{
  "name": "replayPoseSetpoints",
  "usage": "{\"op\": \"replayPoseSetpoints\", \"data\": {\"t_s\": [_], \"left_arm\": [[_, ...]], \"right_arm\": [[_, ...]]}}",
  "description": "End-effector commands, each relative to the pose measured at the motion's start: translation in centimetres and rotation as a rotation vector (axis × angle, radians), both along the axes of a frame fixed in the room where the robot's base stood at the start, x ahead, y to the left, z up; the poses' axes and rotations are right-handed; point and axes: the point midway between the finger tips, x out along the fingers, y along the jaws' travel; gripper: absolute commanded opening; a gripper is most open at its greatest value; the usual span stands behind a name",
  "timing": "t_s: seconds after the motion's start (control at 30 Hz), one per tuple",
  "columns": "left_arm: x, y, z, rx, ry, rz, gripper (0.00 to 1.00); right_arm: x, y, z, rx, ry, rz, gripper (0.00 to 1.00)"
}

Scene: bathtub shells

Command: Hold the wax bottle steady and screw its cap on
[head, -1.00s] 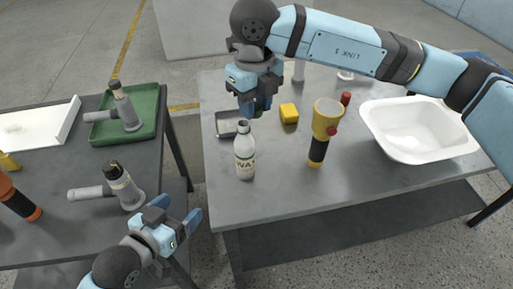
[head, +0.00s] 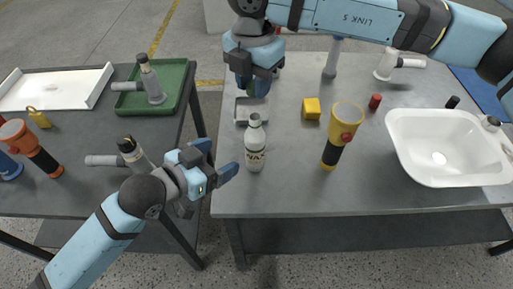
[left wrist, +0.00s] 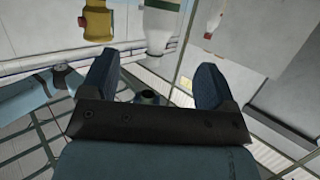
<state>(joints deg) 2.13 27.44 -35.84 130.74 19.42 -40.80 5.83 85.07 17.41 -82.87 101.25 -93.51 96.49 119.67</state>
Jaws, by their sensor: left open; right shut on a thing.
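The wax bottle (head: 255,152) is white with a WAX label and stands upright near the left edge of the grey table (head: 290,195). Its narrow top is bare. It also shows upside down in the left wrist view (left wrist: 161,28). My left gripper (head: 216,160) is open and empty, low and left of the bottle, apart from it. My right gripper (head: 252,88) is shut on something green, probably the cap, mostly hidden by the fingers. It is behind and above the bottle, not touching it.
A yellow torch (head: 334,145) stands right of the bottle. A small grey tray (head: 241,117) lies behind it, and a yellow block (head: 311,108) sits farther right. A white basin (head: 420,168) is at the right. A side table (head: 60,195) with tools is at the left.

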Motion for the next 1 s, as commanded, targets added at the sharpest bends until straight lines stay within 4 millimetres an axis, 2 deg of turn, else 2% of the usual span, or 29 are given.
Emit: {"op": "replayPoseSetpoints", "data": {"t_s": [0.27, 0.7, 1.0], "left_arm": [[0.8, -0.8, -0.4, -0.002, 0.001, 0.001, 0.81], [6.2, -6.2, -2.7, 0.000, 0.000, 0.001, 0.81], [8.0, -8.0, -3.5, 0.000, 0.000, 0.000, 0.81]], "right_arm": [[0.0, 0.0, 0.0, 0.000, 0.000, 0.001, 0.10], [0.0, 0.0, 0.0, 0.000, 0.000, 0.002, 0.10], [0.0, 0.0, 0.0, 0.000, 0.000, 0.002, 0.10]]}}
